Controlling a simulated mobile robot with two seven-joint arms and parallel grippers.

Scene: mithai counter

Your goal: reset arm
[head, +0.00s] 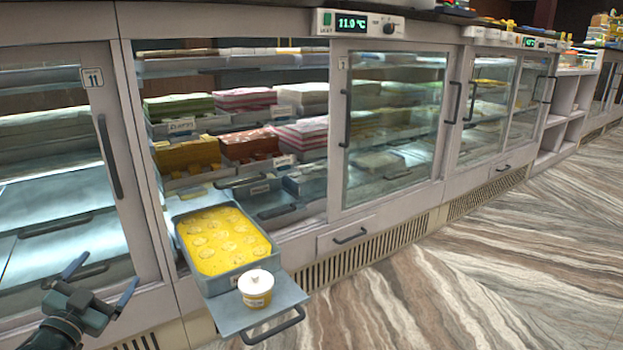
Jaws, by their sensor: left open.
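My left gripper (101,283) is at the lower left of the head view. Its two fingers are spread and nothing is between them. It is in front of the left part of the glass counter, apart from the pulled-out tray and touching nothing that I can see. My right gripper is not in view.
A grey tray (222,282) of yellow sweets (222,240) sits on a pulled-out shelf (232,318) with a handle at its front. A small white-lidded tub (256,290) stands on that shelf. Glass display cases (390,130) line the back. The striped floor (460,270) at right is clear.

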